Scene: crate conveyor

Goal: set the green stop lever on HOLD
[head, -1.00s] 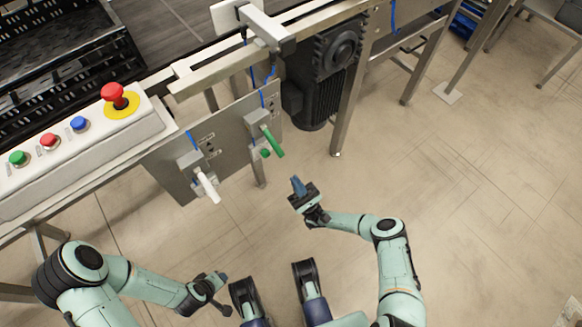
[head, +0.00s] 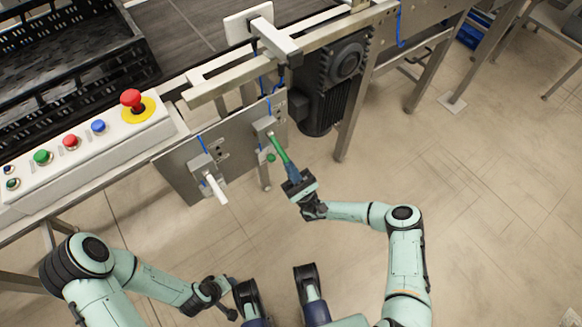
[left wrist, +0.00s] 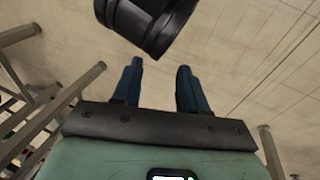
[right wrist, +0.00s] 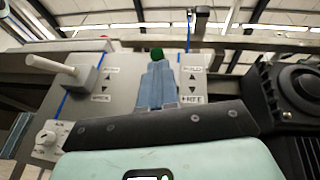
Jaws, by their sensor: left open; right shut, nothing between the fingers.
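The green stop lever (head: 279,149) sticks out from the right end of a grey metal plate below the conveyor. My right gripper (head: 293,180) is shut and empty, its fingertips at the lever's free end; I cannot tell whether they touch. In the right wrist view the round green lever end (right wrist: 157,53) shows just past the closed fingers (right wrist: 157,82). Beside it are labels with up and down arrows; the upper label (right wrist: 192,70) seems to read HOLD. The fingers hide most of the lever there. My left gripper (left wrist: 159,75) is open and empty, low and away from the plate.
A white lever (head: 215,188) sticks out left of the green one on the plate (head: 180,165). A dark motor (head: 330,85) stands close on the right. A button box (head: 75,155) with a red mushroom button (head: 131,98) and a black crate (head: 75,60) are at left. Floor on the right is clear.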

